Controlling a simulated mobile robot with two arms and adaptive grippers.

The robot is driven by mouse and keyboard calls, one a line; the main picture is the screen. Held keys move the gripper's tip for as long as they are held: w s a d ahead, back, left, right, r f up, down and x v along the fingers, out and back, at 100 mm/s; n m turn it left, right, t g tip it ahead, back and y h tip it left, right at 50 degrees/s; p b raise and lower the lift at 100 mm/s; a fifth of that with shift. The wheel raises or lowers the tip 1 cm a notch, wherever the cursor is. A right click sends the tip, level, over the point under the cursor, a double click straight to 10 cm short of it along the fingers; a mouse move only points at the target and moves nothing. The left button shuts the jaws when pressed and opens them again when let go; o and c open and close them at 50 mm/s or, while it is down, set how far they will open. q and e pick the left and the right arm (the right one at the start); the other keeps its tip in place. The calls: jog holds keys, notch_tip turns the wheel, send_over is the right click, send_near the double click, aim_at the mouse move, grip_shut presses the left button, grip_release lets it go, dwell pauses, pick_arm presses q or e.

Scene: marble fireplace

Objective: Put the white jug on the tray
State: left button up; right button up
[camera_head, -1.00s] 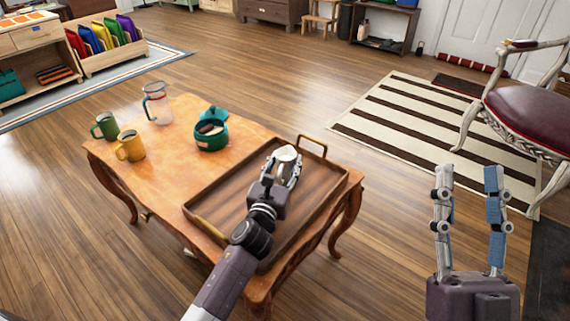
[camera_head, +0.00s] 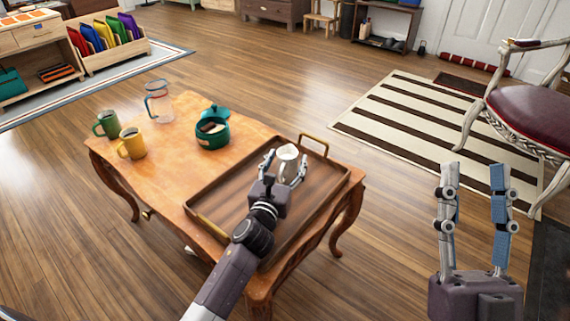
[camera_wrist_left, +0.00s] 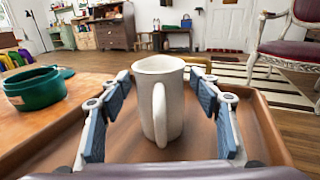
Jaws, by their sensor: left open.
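The white jug (camera_head: 289,163) stands upright on the brown wooden tray (camera_head: 221,184), toward its far right end. In the left wrist view the jug (camera_wrist_left: 158,95) stands between the fingers with its handle facing me, and gaps show on both sides. My left gripper (camera_head: 284,160) is open around the jug, its fingers apart from it. The jug's lower part is partly hidden by the gripper in the head view. My right gripper (camera_head: 473,168) is open and empty, over the floor to the right of the table.
The tray lies on a wooden table (camera_head: 180,128). A green pot (camera_head: 212,131), a yellow mug (camera_head: 131,147), a green mug (camera_head: 107,125) and a clear pitcher (camera_head: 159,105) stand on the table's left part. A chair (camera_head: 530,110) stands at the right.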

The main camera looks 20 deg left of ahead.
aim_at(280, 175)
pick_arm(q)
jog(key=shift+r, duration=0.15)
jog(key=s+p, duration=0.1)
jog(key=s, duration=0.5)
jog(key=shift+d, duration=0.15)
jog(key=shift+s, duration=0.65)
jog(key=shift+s+d+r+n, duration=0.1)
jog(key=shift+s+d+n, duration=0.1)
jog(key=shift+n, duration=0.1)
jog(key=s+d+r+n+t+h, duration=0.1)
jog(key=s+r+n, duration=0.3)
jog(key=n, duration=0.6)
jog(key=s+d+r+n+t+h, duration=0.1)
jog(key=s+d+r+n+h, duration=0.2)
jog(key=r+n, duration=0.6)
jog(key=s+d+r+n+t+h, duration=0.1)
jog(key=s+d+r+n, duration=0.3)
jog(key=n, duration=0.9)
jog(key=s+r+h, duration=0.1)
jog(key=s+r, duration=0.1)
jog(key=s, duration=0.1)
jog(key=shift+r+h, duration=0.25)
jog(key=shift+h, duration=0.15)
pick_arm(e)
jog(key=w+f+g+h, duration=0.1)
jog(key=w+f+g, duration=0.3)
jog(key=f, duration=0.3)
jog(key=shift+w+a, duration=0.2)
jog(key=shift+w, duration=0.05)
jog(key=shift+f, duration=0.1)
